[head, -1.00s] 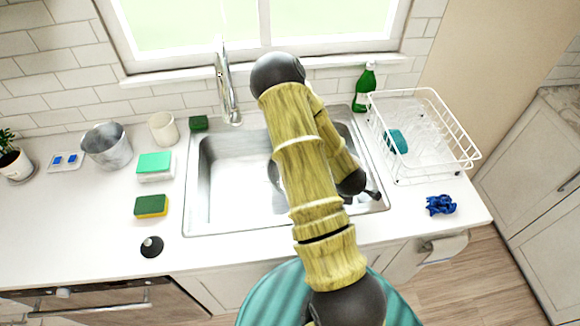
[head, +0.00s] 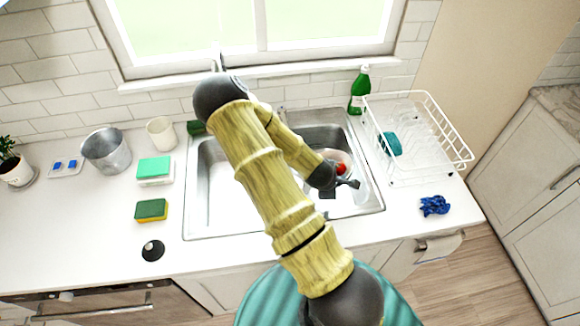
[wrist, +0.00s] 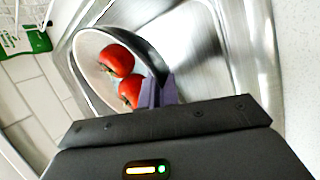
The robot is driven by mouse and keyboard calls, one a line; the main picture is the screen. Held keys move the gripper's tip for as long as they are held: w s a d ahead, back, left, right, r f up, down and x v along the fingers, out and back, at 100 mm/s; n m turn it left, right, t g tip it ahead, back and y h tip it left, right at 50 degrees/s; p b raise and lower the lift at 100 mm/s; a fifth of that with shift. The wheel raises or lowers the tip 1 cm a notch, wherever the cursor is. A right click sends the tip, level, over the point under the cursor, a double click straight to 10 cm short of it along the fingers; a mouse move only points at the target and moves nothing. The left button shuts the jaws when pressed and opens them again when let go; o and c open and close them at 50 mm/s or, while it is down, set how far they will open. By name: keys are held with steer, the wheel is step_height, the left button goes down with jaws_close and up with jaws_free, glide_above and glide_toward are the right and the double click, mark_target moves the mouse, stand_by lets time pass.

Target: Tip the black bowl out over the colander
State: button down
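The black bowl (wrist: 148,47) shows in the wrist view with a dark outside and a pale inside. Two red tomatoes (wrist: 117,60) lie in it. My gripper (wrist: 158,90) has its purple fingers close together at the bowl's near rim, one on each side, and looks shut on it. In the head view my gripper (head: 346,184) is over the right part of the sink, and the bowl's pale inside (head: 335,156) with a red tomato (head: 341,168) shows beside it, partly behind my arm. I cannot make out a colander in either view.
The steel sink (head: 205,205) is partly covered by my arm. A white dish rack (head: 435,165) and a green bottle (head: 358,92) stand right of it. A metal bucket (head: 106,150), a cup (head: 161,133) and sponges (head: 151,210) are on the left counter.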

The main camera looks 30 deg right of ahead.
steer(key=shift+w+a+r+n+g+h+p, duration=0.3)
steer(key=shift+w+a+r+g+h+p, duration=0.2)
steer(key=shift+w+a+r, duration=0.15)
steer(key=shift+r, duration=0.1)
steer(key=shift+w+a+r+g+h+p, duration=0.3)
steer(key=shift+a+r+h, duration=0.05)
steer(key=shift+h, duration=0.05)
steer(key=shift+w+a+f+h, duration=0.1)
steer(key=shift+w+a+h, duration=0.15)
steer(key=shift+a+h, duration=0.05)
steer(key=shift+w+a+n+g+h+b, duration=0.3)
steer(key=shift+w+a+g+b, duration=0.1)
steer(key=shift+a+g, duration=0.1)
stand_by(0.6)
steer(key=shift+w+a+r+n+g+h, duration=0.3)
steer(key=shift+w+a+r+g+h, duration=0.15)
steer(key=shift+h, duration=0.25)
stand_by(0.6)
steer(key=shift+w+a+r+n+g+h+b, duration=0.15)
steer(key=shift+a+r+g+h+b, duration=0.1)
steer(key=shift+r+h, duration=0.15)
steer(key=shift+w+a+r+n+g+h+b, duration=0.15)
steer(key=shift+r+g+h+b, duration=0.1)
steer(key=shift+h, duration=0.15)
stand_by(0.8)
steer(key=shift+w+a+r+g+h+b, duration=0.2)
steer(key=shift+w+r+g+h+b, duration=0.1)
steer(key=shift+h+b, duration=0.1)
steer(key=shift+n, duration=0.3)
